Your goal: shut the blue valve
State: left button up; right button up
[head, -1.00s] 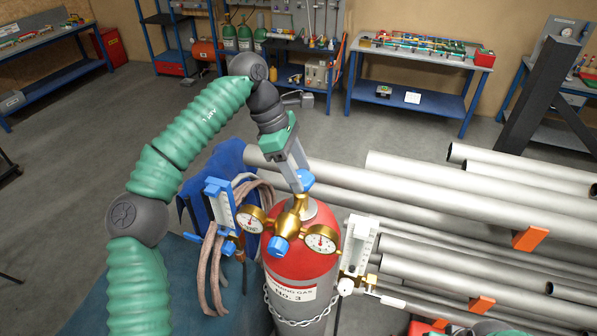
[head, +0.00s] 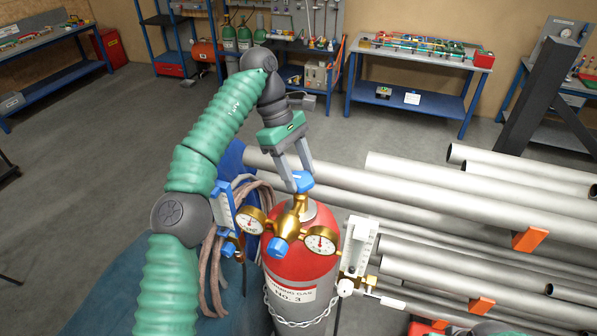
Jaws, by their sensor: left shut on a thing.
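A red gas cylinder (head: 312,268) labelled No. 3 stands upright in front of me with a brass regulator (head: 297,220) and two round gauges on it. A blue valve knob (head: 301,183) sits at the top of the cylinder. My left gripper (head: 298,176) comes down from above and is shut on this top blue knob, its fingers at the knob's sides and hiding part of it. A second blue knob (head: 279,247) is on the front of the regulator, apart from the gripper. My right gripper is not in view.
A blue-backed flowmeter (head: 224,205) and coiled hoses (head: 211,262) are left of the cylinder. A white flowmeter (head: 357,247) stands to its right. A chain (head: 296,322) wraps the cylinder. Grey pipes (head: 450,225) fill the right side. Workbenches stand along the back.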

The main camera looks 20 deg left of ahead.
pick_arm(q)
jog(key=o, duration=1.4)
jog(key=shift+w, duration=0.2)
